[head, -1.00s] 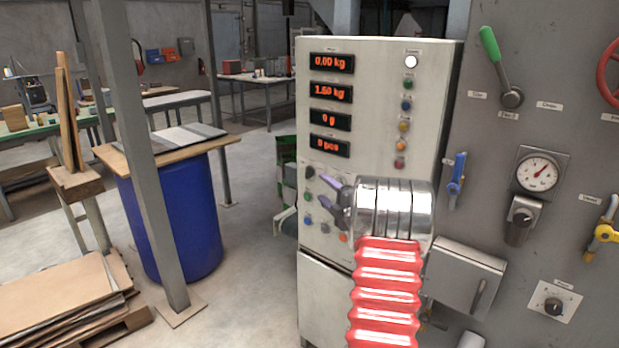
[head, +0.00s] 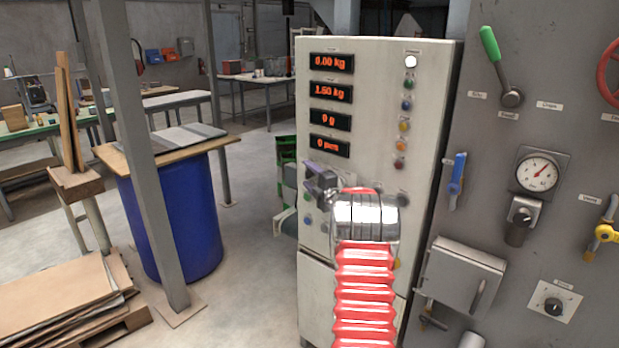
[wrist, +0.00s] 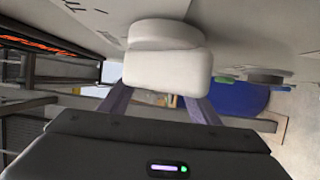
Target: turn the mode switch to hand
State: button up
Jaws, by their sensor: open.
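A pale knob (wrist: 158,55) with a round base and a blocky grip fills the upper middle of the wrist view. It is likely the mode switch, but its label cannot be read. My gripper (wrist: 158,100) is open, its two purple fingers spread to either side of the knob's lower end. The knob hides the fingertips, so I cannot tell whether they touch it. In the head view my gripper (head: 321,177) is at the left part of the light cabinet's front, below the displays, and my arm covers the controls there.
The light cabinet (head: 380,110) carries red displays (head: 331,93) and a column of coloured buttons (head: 405,105). To its right, a grey panel (head: 480,190) holds a green-handled lever (head: 495,60), a gauge (head: 539,172) and valves. A blue drum (head: 190,220) stands left, with open floor between.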

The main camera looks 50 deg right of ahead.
jog(key=c, duration=1.1)
jog(key=shift+o, duration=0.2)
jog(key=shift+f, duration=0.1)
jog(key=o, duration=1.1)
jog(key=shift+c, duration=0.2)
jog(key=shift+s, duration=0.1)
jog(key=v, duration=1.3)
jog(key=shift+s+r, duration=0.3)
jog(key=shift+r, duration=0.05)
